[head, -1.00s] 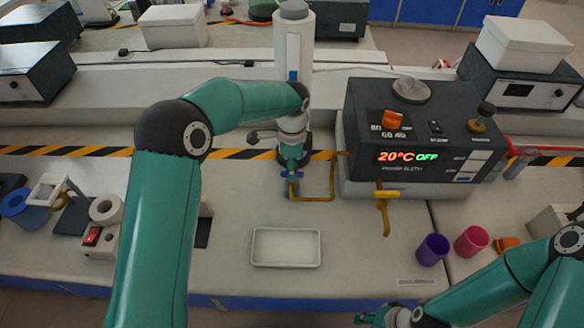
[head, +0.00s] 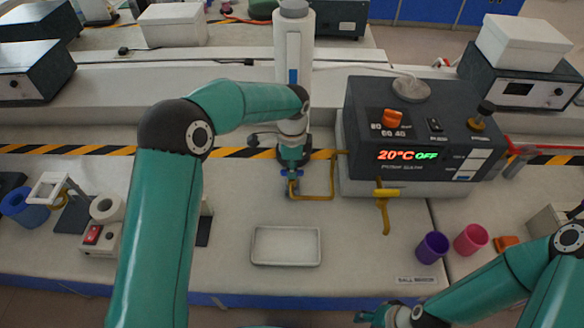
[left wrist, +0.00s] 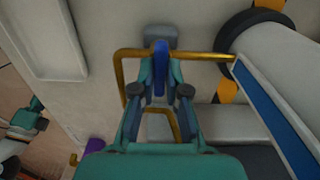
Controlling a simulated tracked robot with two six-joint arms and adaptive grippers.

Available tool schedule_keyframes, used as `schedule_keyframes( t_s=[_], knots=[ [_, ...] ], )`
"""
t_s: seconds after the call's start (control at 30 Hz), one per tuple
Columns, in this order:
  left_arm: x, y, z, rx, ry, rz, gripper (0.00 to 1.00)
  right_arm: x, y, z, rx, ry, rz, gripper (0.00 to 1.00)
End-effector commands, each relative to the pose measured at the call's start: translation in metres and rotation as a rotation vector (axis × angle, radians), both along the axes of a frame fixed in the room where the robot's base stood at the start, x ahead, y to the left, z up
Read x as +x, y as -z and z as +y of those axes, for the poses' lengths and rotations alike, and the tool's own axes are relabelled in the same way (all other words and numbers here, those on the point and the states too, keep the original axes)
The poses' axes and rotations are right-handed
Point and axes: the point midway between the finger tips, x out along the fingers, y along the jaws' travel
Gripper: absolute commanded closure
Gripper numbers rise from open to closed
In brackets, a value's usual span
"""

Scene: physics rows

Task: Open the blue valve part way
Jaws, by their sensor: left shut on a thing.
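The blue valve handle (left wrist: 160,66) shows in the left wrist view between the fingertips of my left gripper (left wrist: 160,88), which is shut on it. In the head view my left gripper (head: 292,172) reaches down to the blue valve (head: 294,174), and the fingers cover most of the handle. The valve sits on a brass pipe (head: 334,180) that runs to the heater box. How far the handle is turned cannot be told. My right gripper (head: 372,318) is at the bottom edge of the head view, partly cut off, its fingers unclear.
A dark heater box (head: 425,125) reads "20°C OFF". A yellow valve (head: 386,193) sticks out in front of it. A white tray (head: 286,246) lies on the bench. Purple (head: 432,248) and pink (head: 471,240) cups stand at right. A white column (head: 294,45) stands behind the valve.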

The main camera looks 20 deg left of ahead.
Motion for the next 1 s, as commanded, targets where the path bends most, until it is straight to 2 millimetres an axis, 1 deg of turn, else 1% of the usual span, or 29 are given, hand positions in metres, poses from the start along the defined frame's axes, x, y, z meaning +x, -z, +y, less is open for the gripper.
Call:
schedule_keyframes(
  t_s=[0.17,0.37,0.8,1.0],
  knots=[
    [0.001,0.000,0.000,0.000,-0.045,-0.004,1.00,0.000,0.004,0.000,0.000,0.000,0.000,0.60],
    [0.001,0.001,0.001,0.000,-0.157,-0.004,1.00,0.000,0.010,0.000,0.000,0.000,0.000,0.60],
    [0.001,0.000,0.000,0.000,-0.523,-0.006,1.00,0.000,0.026,0.000,0.000,0.000,0.000,0.60],
    [0.001,-0.001,0.000,-0.001,-0.664,-0.006,1.00,0.000,0.030,0.000,0.000,0.000,0.000,0.60]
  ],
)
